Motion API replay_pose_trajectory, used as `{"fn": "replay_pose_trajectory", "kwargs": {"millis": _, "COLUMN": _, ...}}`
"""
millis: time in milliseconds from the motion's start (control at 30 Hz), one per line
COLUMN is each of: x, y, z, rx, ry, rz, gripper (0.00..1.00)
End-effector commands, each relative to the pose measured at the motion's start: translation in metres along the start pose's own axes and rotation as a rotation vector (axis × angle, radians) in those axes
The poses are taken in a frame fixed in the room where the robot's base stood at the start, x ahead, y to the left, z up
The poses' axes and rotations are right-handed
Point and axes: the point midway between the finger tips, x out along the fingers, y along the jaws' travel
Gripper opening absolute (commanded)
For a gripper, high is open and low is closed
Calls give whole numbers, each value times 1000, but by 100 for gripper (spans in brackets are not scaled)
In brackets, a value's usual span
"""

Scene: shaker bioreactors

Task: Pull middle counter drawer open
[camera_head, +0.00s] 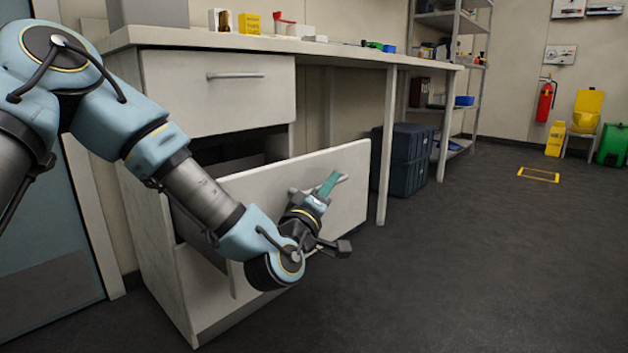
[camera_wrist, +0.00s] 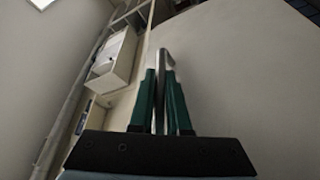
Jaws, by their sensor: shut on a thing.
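The middle counter drawer (camera_head: 345,212) stands pulled out from the white counter cabinet, with a dark gap above its front. My gripper (camera_head: 328,184) is at the drawer's front, its green fingers shut on the bar handle (camera_head: 343,179). In the wrist view, my gripper (camera_wrist: 162,80) has its two green fingers on either side of the metal handle (camera_wrist: 162,57), against the pale drawer front (camera_wrist: 235,80). My arm hides the left part of the drawer front and much of the drawer's inside.
The top drawer (camera_head: 225,100) above is closed. Small boxes and items, such as a yellow box (camera_head: 249,23), lie on the counter (camera_head: 330,50). Dark blue crates (camera_head: 405,160) stand under the counter. The floor (camera_head: 480,260) to the right is clear.

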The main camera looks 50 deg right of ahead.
Motion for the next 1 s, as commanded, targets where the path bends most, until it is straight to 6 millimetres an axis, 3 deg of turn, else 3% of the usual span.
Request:
{"fn": "replay_pose_trajectory", "kwargs": {"millis": 533, "x": -4, "y": 4, "z": 8, "rx": 0, "ry": -1, "rz": -2, "gripper": 0}}
{"fn": "replay_pose_trajectory", "kwargs": {"millis": 567, "x": -4, "y": 4, "z": 8, "rx": 0, "ry": -1, "rz": -2, "gripper": 16}}
{"fn": "replay_pose_trajectory", "kwargs": {"millis": 800, "x": -3, "y": 5, "z": 8, "rx": 0, "ry": 0, "rz": -1, "gripper": 43}}
{"fn": "replay_pose_trajectory", "kwargs": {"millis": 1000, "x": -3, "y": 5, "z": 8, "rx": 0, "ry": 0, "rz": 0, "gripper": 45}}
